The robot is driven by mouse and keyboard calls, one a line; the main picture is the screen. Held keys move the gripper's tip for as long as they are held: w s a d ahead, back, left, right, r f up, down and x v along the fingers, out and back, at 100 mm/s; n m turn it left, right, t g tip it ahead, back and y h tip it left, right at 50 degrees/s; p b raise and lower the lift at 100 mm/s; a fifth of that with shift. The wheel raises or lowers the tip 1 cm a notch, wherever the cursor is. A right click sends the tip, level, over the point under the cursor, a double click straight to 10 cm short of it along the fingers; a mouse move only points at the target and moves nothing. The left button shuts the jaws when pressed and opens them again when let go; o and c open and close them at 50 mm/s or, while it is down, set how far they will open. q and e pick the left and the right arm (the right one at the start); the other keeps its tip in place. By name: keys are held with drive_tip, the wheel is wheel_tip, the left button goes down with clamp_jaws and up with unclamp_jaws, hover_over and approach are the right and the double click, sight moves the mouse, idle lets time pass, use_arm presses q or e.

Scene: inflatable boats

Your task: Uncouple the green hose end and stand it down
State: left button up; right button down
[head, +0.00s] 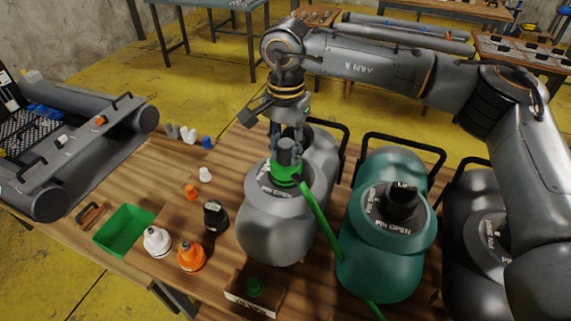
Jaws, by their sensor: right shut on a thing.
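The green hose end (286,173), a green collar with a grey top, is at the top of the grey pump (268,232). I cannot tell whether it is seated or slightly lifted. My right gripper (286,139) points down from above and is shut on the hose end's grey top. The green hose (321,222) runs from the collar down to the right, past the teal pump (378,260), to the bottom edge. My left gripper is not in view.
A small labelled wooden box (250,303) with a green cap (254,287) stands at the front. White (157,241), orange (191,256) and black (215,216) fittings stand left of the grey pump, near a green tray (108,239). A dark pump (462,245) stands right. A grey boat (85,150) lies left.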

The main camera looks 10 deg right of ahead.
drive_tip(key=shift+n, duration=0.8)
drive_tip(key=shift+r, duration=0.7)
drive_tip(key=shift+r+p, duration=0.1)
drive_tip(key=shift+p, duration=0.2)
drive_tip(key=shift+r+p, duration=1.05)
drive_tip(key=shift+r, duration=1.1)
